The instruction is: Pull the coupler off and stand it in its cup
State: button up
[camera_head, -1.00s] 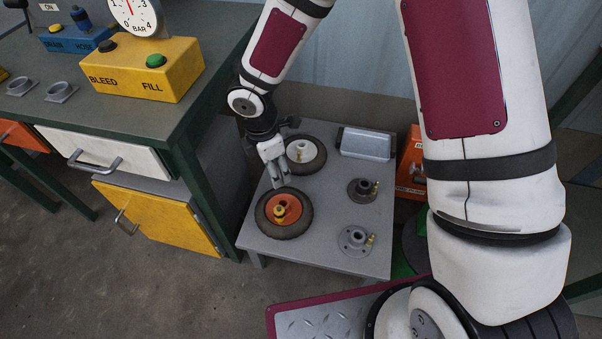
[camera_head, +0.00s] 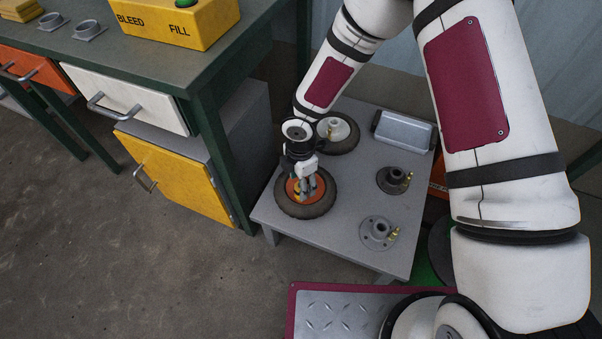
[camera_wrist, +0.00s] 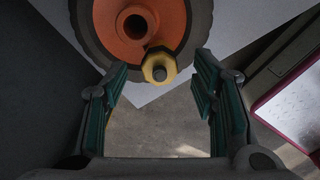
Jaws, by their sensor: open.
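Two grey cups (camera_head: 87,30) (camera_head: 50,21) stand on the bench at the upper left.
The green-framed bench (camera_head: 160,70) with a yellow BLEED/FILL box (camera_head: 175,20) stands close on the left.

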jog(key=shift+f+b, duration=0.7)
jog(key=shift+f, duration=1.4)
grip_shut()
jog(key=shift+r, duration=0.1)
jog(key=shift+r+p, duration=0.45)
jog(key=shift+r+p, duration=1.7)
jog(key=shift+r, duration=0.35)
jog(key=shift+r+p, duration=1.6)
jog(key=shift+r, duration=0.35)
